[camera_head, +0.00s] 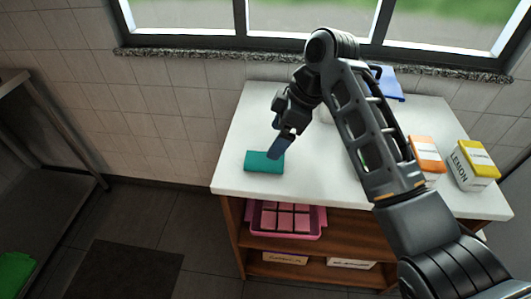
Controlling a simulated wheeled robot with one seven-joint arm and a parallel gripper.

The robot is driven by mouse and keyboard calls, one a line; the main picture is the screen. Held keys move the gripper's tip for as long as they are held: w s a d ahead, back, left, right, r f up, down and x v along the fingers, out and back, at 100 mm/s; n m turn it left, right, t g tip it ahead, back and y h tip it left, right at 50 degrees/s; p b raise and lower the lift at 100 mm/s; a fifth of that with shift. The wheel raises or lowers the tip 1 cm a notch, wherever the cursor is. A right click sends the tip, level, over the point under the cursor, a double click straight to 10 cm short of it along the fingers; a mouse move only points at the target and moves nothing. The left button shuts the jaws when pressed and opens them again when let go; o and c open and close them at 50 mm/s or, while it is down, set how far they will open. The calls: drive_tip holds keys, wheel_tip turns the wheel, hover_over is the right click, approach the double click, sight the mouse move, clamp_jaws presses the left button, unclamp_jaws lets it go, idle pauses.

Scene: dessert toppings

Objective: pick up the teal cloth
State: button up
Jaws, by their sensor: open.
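The teal cloth (262,163) is a small folded block lying on the white counter (232,185) near its front left corner. My gripper (278,148) points down just above the cloth's upper right part. It is open. One blue-grey finger shows in front of the cloth's back edge; I cannot tell whether it touches the cloth. The other finger is mostly hidden.
Beyond my arm on the right stand a box with an orange lid (426,147) and a box marked LEMON (470,170). A blue object (390,86) lies at the back. A pink tray (257,222) sits on the shelf below. The counter's left end is otherwise clear.

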sight(266, 159)
drive_tip(key=x, duration=0.2)
drive_tip(key=p+x, duration=0.1)
drive_tip(key=x, duration=0.3)
drive_tip(key=shift+s+f, duration=0.15)
drive_tip(key=shift+s, duration=0.25)
drive_tip(key=shift+a+f, duration=0.15)
drive_tip(key=shift+f, duration=0.35)
drive_tip(key=shift+f, duration=0.25)
drive_tip(key=c, duration=1)
